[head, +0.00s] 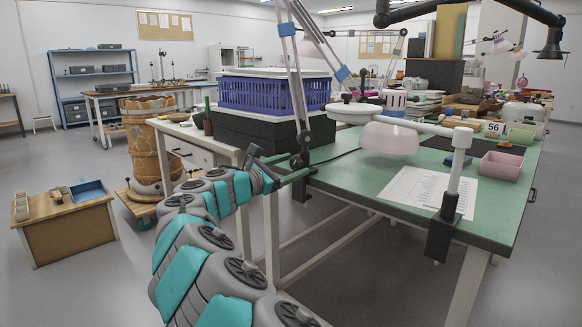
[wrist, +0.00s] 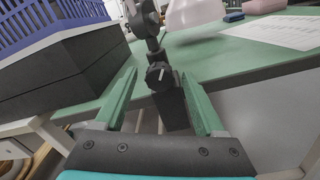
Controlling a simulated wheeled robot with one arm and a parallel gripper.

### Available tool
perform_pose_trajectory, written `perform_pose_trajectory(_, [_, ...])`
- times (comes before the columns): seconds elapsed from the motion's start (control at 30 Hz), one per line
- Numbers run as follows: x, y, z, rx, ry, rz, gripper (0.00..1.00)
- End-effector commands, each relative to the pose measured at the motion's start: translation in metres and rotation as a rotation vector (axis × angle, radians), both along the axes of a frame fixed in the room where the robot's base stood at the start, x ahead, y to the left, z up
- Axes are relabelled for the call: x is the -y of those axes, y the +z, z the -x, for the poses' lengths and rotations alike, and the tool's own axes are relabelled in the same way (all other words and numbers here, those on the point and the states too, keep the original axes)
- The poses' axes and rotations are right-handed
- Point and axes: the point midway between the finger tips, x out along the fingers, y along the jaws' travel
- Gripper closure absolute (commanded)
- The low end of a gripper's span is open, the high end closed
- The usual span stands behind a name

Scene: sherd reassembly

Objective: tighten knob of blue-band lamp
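The blue-band lamp (head: 294,80) has pale arms with blue bands and stands clamped at the near left edge of the green table. Its black clamp (wrist: 172,105) holds a dark round knob (wrist: 158,75) with a white line on its face, seen in the wrist view. My gripper (wrist: 158,78) is open, its two green fingers on either side of the knob in that view, with gaps on both sides. I cannot tell how far the fingertips reach over it. In the head view my gripper (head: 300,165) is at the clamp, and the knob is not clear there.
The green table (head: 350,180) carries a printed sheet (head: 425,190), a pink bin (head: 501,165) and a pink lampshade (head: 390,138). Another lamp's white post (head: 459,165) is clamped at the front edge. A blue crate (head: 270,92) on black blocks (head: 245,128) stands close on the left.

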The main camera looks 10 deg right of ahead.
Motion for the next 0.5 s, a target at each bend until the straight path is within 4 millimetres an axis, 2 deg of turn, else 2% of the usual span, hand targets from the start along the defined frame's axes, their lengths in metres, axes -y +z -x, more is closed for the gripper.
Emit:
perform_pose_trajectory(0.27, [-0.003, 0.000, 0.002, 0.000, 0.001, 0.000, 0.28])
perform_pose_trajectory(0.5, [-0.030, 0.000, 0.022, 0.000, 0.003, 0.002, 0.28])
